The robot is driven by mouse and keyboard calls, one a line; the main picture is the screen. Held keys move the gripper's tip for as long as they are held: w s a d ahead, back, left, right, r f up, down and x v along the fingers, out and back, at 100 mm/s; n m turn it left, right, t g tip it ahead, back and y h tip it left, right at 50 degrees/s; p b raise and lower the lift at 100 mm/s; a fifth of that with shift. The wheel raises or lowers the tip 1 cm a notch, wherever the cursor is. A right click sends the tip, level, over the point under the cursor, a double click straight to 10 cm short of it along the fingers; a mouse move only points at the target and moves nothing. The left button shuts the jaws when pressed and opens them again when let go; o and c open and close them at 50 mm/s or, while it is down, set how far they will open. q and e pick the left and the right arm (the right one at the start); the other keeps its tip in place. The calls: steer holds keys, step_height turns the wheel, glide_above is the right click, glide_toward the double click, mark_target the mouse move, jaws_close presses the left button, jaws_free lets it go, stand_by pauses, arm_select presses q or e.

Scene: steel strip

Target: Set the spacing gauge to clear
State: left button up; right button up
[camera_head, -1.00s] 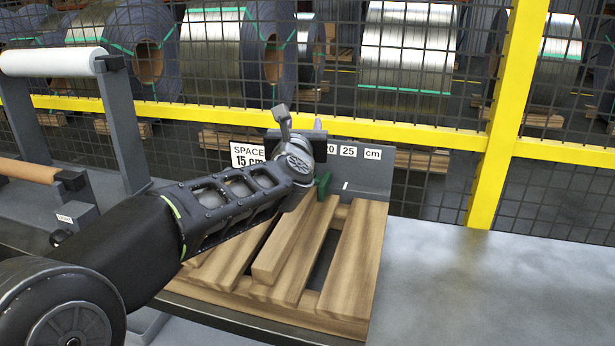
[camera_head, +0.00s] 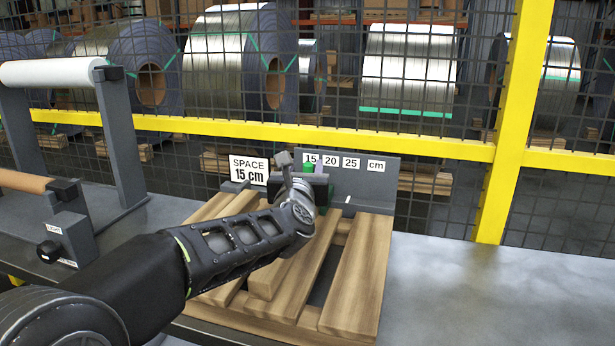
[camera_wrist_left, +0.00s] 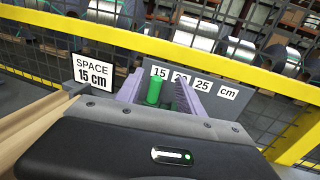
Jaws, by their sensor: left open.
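The spacing gauge is a grey upright plate (camera_head: 378,180) behind the slatted wooden pallet, labelled 15, 20, 25 and cm. Its green handle (camera_head: 308,168) stands near the 15 label. In the left wrist view the green handle (camera_wrist_left: 153,92) is upright between two pale purple fingers, with more green by the right finger. My left gripper (camera_head: 306,180) is open around the handle. Contact cannot be told. The gripper hides part of the gauge's lower edge. A white sign (camera_head: 248,170) reads SPACE 15 cm, and shows in the left wrist view (camera_wrist_left: 94,72). My right gripper is not in view.
The wooden pallet (camera_head: 355,275) lies on the grey bench (camera_head: 490,290) under my left arm. A roller stand (camera_head: 122,140) and a small box with a black knob (camera_head: 70,240) are at left. A yellow-railed mesh fence (camera_head: 440,147) stands behind. The bench at right is clear.

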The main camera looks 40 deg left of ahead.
mark_target(307, 170)
arm_select(q)
step_height(307, 170, down, 5)
steer(key=shift+r+b, duration=0.15)
steer(key=shift+b, duration=0.45)
steer(key=x, duration=0.2)
steer(key=p+x, duration=0.1)
steer(key=x, duration=0.4)
steer(key=shift+w+a+r, duration=0.2)
steer(key=shift+r, duration=0.2)
steer(key=shift+c, duration=0.5)
jaws_close()
